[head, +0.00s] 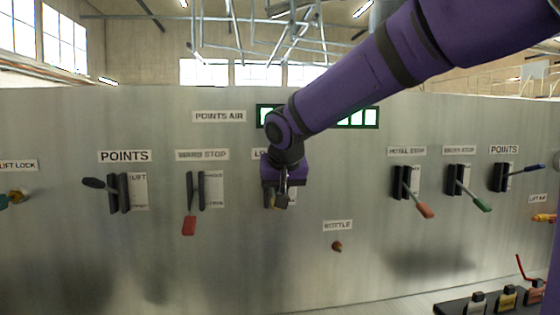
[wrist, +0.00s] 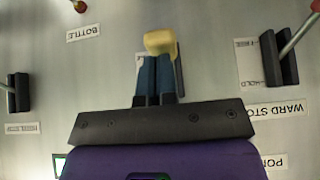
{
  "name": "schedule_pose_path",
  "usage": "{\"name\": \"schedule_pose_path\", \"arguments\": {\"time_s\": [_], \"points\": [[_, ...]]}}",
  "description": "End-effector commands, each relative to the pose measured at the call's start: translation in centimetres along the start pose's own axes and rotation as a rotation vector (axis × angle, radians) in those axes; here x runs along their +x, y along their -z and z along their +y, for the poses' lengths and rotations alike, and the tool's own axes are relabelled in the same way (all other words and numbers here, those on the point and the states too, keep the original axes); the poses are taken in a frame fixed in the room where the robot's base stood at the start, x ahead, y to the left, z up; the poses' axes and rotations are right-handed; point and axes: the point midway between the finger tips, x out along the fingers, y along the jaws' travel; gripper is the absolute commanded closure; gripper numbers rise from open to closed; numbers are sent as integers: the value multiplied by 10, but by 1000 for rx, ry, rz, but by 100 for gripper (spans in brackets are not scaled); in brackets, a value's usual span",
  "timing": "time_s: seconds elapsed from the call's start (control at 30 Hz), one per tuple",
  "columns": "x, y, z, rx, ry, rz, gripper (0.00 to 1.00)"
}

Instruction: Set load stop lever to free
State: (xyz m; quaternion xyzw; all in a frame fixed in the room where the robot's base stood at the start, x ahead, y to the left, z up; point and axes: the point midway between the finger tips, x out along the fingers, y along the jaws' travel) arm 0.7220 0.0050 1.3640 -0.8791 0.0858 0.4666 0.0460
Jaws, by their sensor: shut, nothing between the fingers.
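The load stop lever is mostly hidden behind my gripper (head: 279,203) in the head view. Only the start of its label, "LO" (head: 258,154), shows there. In the wrist view, which is upside down, a yellow handle end (wrist: 160,42) is right at the fingertips of my gripper (wrist: 157,62). The two blue-grey fingers are together with nothing between them. I cannot tell whether they touch the handle. Part of a dark slot and a pale position label show behind them; the lever's setting cannot be read.
The ward stop lever (head: 189,224) hangs red-ended to the left. The hotel stop lever (head: 424,210) is to the right. Bare panel lies below my gripper.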

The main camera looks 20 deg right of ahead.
Motion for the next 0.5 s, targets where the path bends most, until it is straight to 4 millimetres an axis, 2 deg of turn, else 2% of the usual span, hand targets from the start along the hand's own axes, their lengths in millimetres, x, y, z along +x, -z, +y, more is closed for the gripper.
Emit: {"name": "schedule_pose_path", "arguments": {"time_s": [0.2, 0.5], "points": [[19, -17, 0, 0, -2, 35, 100], [42, -32, 0, 1, -2, 33, 100]]}}
